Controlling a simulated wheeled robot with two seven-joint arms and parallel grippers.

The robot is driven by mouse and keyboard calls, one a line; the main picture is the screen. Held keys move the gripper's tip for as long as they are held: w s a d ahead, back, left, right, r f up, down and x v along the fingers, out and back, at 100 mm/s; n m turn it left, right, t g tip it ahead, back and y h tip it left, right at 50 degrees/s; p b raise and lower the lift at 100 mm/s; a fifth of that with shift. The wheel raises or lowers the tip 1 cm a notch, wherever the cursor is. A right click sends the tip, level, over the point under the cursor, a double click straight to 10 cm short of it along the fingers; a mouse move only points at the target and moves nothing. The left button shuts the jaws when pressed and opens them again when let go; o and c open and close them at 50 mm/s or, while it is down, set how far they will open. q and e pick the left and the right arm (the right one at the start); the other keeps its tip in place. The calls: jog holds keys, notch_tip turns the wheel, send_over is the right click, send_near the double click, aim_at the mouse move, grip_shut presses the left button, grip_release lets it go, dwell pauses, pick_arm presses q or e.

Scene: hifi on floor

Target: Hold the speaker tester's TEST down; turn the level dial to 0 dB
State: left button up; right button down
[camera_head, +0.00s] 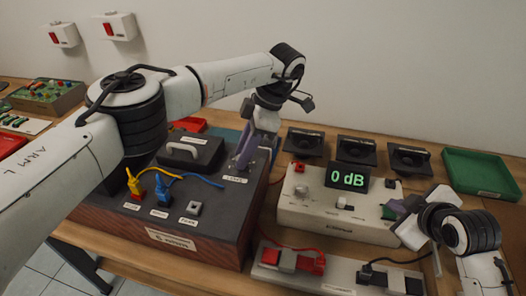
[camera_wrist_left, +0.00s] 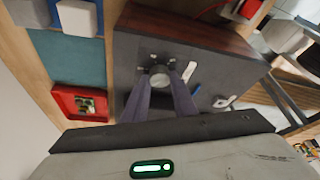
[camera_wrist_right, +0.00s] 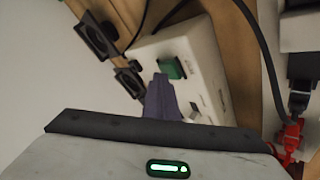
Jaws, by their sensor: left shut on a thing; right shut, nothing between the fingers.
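The speaker tester (camera_head: 340,222) is a pale box with a lit display (camera_head: 348,178) reading "0 dB" in green. Its green button shows in the right wrist view (camera_wrist_right: 172,68). My right gripper (camera_head: 396,212) is shut and empty, its fingertips at the button's edge (camera_wrist_right: 160,78); I cannot tell how far the button is pressed. The level dial (camera_wrist_left: 160,76) is a round knob on the top of a dark box with wooden sides (camera_head: 200,248). My left gripper (camera_wrist_left: 161,82) is shut on this dial, one finger on each side. In the head view the fingers mostly hide it.
Three black speakers (camera_head: 357,148) stand behind the tester, with a green tray (camera_head: 483,172) at right. Yellow and blue plugs (camera_head: 160,192) with cables stand on the dark box. A power strip (camera_head: 288,262) with a red plug lies in front of the tester.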

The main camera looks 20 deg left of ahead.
pick_arm(q)
jog(key=shift+n+g, duration=0.3)
jog(key=shift+n, duration=0.6)
jog(key=shift+w+h, duration=0.1)
jog(key=shift+h, duration=0.2)
jog(key=o, duration=1)
jog(key=shift+o, duration=0.2)
notch_tip(320, 180, up, 10)
